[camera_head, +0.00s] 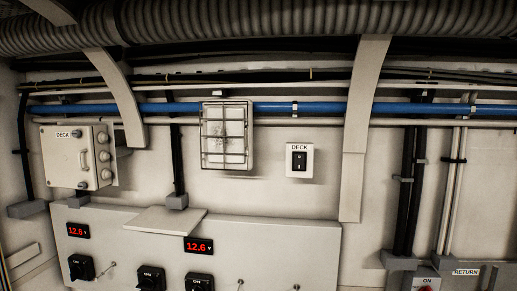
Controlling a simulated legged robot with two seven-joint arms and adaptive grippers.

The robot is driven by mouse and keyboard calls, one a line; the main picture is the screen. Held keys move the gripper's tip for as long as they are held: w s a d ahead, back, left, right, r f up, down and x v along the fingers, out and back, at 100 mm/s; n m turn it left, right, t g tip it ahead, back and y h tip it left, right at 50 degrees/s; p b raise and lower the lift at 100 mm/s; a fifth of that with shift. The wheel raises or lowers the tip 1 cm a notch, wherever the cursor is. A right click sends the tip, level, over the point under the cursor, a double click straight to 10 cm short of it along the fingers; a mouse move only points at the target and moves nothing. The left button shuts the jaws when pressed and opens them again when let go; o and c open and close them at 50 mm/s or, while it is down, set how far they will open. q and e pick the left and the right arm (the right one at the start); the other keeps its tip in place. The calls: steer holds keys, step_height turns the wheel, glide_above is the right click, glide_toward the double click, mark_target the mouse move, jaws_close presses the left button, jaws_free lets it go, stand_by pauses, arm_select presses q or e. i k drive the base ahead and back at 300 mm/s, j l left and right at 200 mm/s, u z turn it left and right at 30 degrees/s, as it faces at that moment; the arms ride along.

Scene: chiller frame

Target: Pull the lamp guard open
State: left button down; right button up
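The lamp guard (226,153) is a wire cage over a pale rectangular lamp (213,129) on the wall, a little left of the picture's middle. The guard lies flat against the lamp's front and looks closed. Neither of my grippers shows in the head view.
A switch plate marked DECK (299,160) is to the right of the lamp. A box marked DECK (76,157) is at left. A blue pipe (320,108) runs behind the lamp. Below are a panel with red 12.6 displays (199,246) and a small shelf (165,220). Curved ribs (361,125) stand out.

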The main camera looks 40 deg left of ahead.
mark_target(246, 137)
steer(key=u, duration=1.55)
